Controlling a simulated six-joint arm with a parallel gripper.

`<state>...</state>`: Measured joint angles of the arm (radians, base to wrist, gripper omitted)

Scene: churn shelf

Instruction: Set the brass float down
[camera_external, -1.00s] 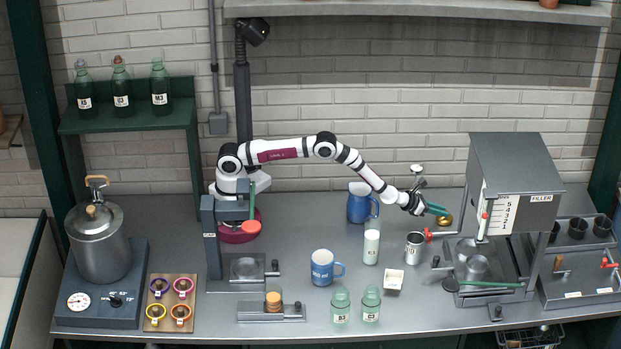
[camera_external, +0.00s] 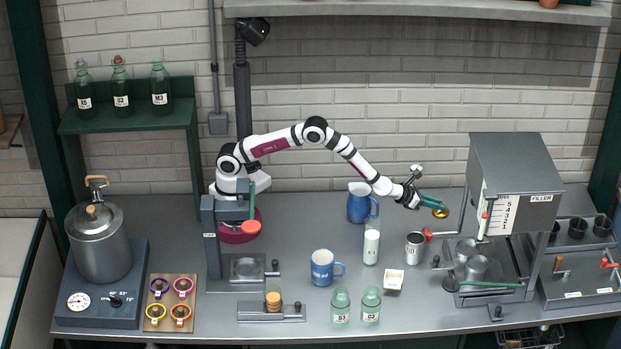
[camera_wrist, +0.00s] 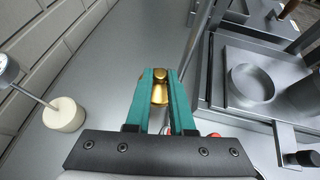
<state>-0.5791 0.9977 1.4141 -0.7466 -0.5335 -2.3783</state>
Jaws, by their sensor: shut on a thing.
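The brass float (camera_external: 440,213) is a small golden piece at the tips of my gripper (camera_external: 432,203), near the left side of the filler. In the wrist view, the green fingers of my gripper (camera_wrist: 160,82) are shut on the knob of the float (camera_wrist: 158,92). The wider body of the float shows below and between the fingers. Whether the float touches the bench or hangs just above it is hard to tell.
The filler (camera_external: 510,190) stands right of my gripper, with a red-handled crank reaching toward it. A steel cup (camera_external: 414,248), a milk bottle (camera_external: 371,246) and a blue jug (camera_external: 360,203) stand nearby.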

